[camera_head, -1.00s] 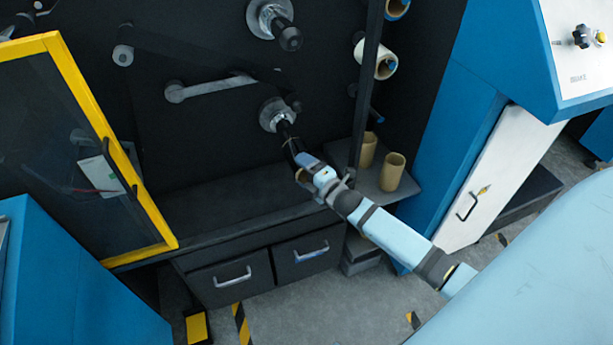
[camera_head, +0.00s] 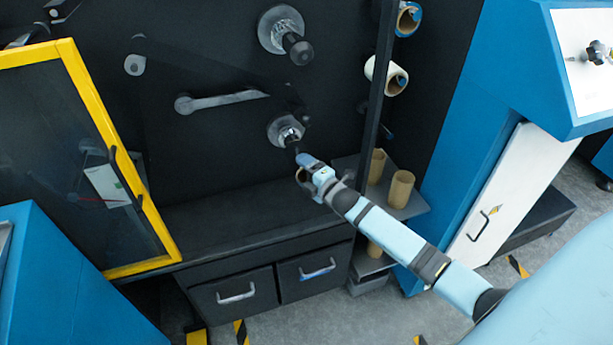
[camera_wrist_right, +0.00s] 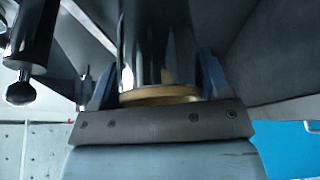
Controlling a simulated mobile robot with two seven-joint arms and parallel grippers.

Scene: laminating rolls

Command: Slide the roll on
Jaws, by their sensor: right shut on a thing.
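My right gripper (camera_head: 304,168) is in front of the lower spindle (camera_head: 287,132) on the black machine panel. In the right wrist view its two fingers (camera_wrist_right: 158,82) stand on either side of a dark, shiny cylinder with a tan ring-shaped edge, the roll (camera_wrist_right: 158,96), and it is shut on it. The roll's far end is out of sight there. In the head view the roll is mostly hidden by the gripper, and the lower spindle's end shows bare, apart from the gripper. My left gripper is not in view.
An upper spindle (camera_head: 287,38) with a dark knob sticks out above. A dark upright post (camera_head: 378,95) stands just right of the gripper. Cardboard cores (camera_head: 401,189) stand on a side shelf. A yellow-framed door (camera_head: 160,228) is open at left. The dark ledge (camera_head: 235,210) below is clear.

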